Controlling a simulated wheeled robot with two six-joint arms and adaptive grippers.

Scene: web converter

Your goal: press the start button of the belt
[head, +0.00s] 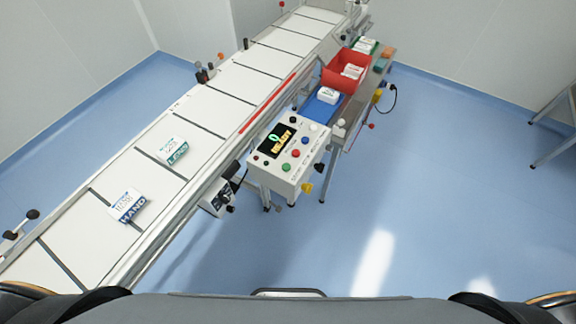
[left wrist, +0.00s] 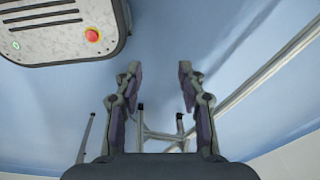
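The control box (head: 284,178) stands beside the belt (head: 205,108) on its right side in the head view. Its sloped top has a dark display with lit green and yellow characters. A green button (head: 286,167) sits near its front edge, with a red button (head: 296,153) and a blue button (head: 305,140) in line behind it. Any lettering by the buttons is too small to read. My left gripper (left wrist: 160,72) is open and empty in the left wrist view, with no control box or belt between or near its fingers. My right gripper is not in view.
Two printed packs, one green-edged (head: 172,151) and one blue-edged (head: 128,205), lie on the belt. A blue tray (head: 319,110) and a red bin (head: 338,84) stand on a side bench behind the control box. The blue floor (head: 440,190) to the right is clear.

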